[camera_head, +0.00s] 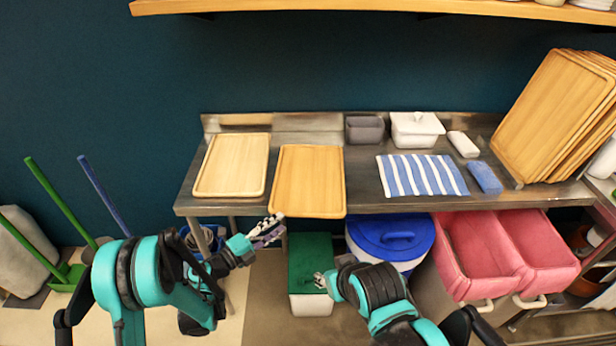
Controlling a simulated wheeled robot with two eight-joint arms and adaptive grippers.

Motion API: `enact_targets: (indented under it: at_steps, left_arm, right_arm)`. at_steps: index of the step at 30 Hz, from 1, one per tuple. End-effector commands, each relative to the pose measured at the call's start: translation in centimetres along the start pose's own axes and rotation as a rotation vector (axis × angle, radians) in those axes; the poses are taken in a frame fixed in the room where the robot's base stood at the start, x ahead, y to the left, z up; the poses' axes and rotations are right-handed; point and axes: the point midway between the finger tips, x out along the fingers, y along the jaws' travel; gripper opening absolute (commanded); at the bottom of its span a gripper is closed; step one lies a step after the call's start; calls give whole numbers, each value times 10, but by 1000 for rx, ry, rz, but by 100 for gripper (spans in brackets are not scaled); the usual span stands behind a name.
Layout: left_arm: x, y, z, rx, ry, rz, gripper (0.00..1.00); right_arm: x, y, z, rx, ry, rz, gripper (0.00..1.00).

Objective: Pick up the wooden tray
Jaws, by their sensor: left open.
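Two flat wooden trays lie side by side on the steel table (360,195). The paler wooden tray (232,165) is at the left. The darker wooden tray (309,180) is to its right, with its near edge at the table's front edge. My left gripper (270,229) is open and empty, just below and left of the darker tray's near left corner in the picture. It looks apart from the tray. My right gripper (321,281) is lower, in front of the green-lidded bin (311,255). Its fingers are too small to read.
Several larger wooden trays (553,115) lean at the table's right end. A striped cloth (421,175), grey container (364,129), white dish (416,129) and blue sponge (484,177) sit on the table. A blue-lidded bucket (391,236) and pink-lined bins (485,252) stand below.

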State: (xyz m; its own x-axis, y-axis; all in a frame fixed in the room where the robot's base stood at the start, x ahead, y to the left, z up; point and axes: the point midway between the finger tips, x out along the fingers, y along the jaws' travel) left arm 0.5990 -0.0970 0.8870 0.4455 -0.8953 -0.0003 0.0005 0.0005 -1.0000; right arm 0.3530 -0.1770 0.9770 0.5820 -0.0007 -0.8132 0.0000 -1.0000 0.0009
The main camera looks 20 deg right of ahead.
Motion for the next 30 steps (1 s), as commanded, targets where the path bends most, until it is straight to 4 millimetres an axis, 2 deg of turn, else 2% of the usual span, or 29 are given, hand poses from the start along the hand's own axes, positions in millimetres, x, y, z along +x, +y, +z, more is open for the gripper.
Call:
enact_targets:
  at_steps: [1,3,13,22,27,30]
  left_arm:
    - [7,-4,-1,0,4,0,41]
    - [15,-4,-1,0,2,-1,41]
    - [60,-2,-5,-1,2,-1,41]
    - [65,-4,-4,-1,-1,-1,41]
    - [65,-3,-4,-1,-1,-1,0]
    - [65,-3,-4,-1,-1,-1,0]
  right_arm:
    - [-7,0,-5,0,0,0,40]
    - [-9,0,-7,0,0,0,40]
    - [6,0,4,0,0,0,40]
    - [5,0,4,0,0,0,40]
    - [5,0,4,0,0,0,40]
    - [6,0,4,0,0,0,40]
